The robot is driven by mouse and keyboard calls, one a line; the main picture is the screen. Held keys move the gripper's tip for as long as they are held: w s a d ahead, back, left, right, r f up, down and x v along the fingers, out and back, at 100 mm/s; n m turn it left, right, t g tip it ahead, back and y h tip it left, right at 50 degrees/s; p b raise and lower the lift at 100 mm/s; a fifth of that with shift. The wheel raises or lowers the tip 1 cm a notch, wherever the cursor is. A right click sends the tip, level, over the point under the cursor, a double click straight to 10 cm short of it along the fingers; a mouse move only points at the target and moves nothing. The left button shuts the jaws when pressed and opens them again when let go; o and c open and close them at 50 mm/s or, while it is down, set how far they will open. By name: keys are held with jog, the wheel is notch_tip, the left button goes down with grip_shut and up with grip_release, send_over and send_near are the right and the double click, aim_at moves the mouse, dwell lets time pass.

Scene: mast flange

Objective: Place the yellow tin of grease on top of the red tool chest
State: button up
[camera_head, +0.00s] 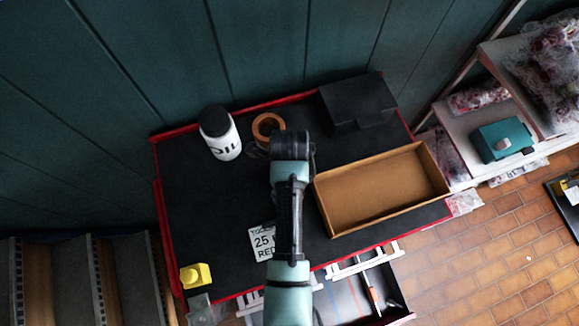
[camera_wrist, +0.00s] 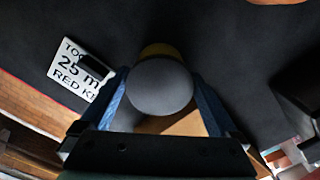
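The yellow tin of grease (camera_wrist: 160,88) shows in the wrist view as a round grey top with a thin yellow edge behind it. The blue fingers of my gripper (camera_wrist: 160,76) press on it from both sides. In the head view my arm hides the tin and the fingertips. My wrist is over the middle of the red tool chest (camera_head: 200,185), which has a black top and red edges. The chest's black top is behind the tin in the wrist view. I cannot tell whether the tin touches it.
On the chest are a white oil bottle (camera_head: 222,140), a tape roll (camera_head: 267,126), a black box (camera_head: 358,102), an open cardboard tray (camera_head: 385,187), a sign (camera_head: 262,242) and a small yellow object (camera_head: 196,275). A drawer (camera_head: 375,287) stands open in front. The left middle of the top is clear.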

jog(key=shift+r, duration=0.1)
notch_tip(320, 180, up, 12)
jog(key=p, duration=0.1)
dwell(0.5)
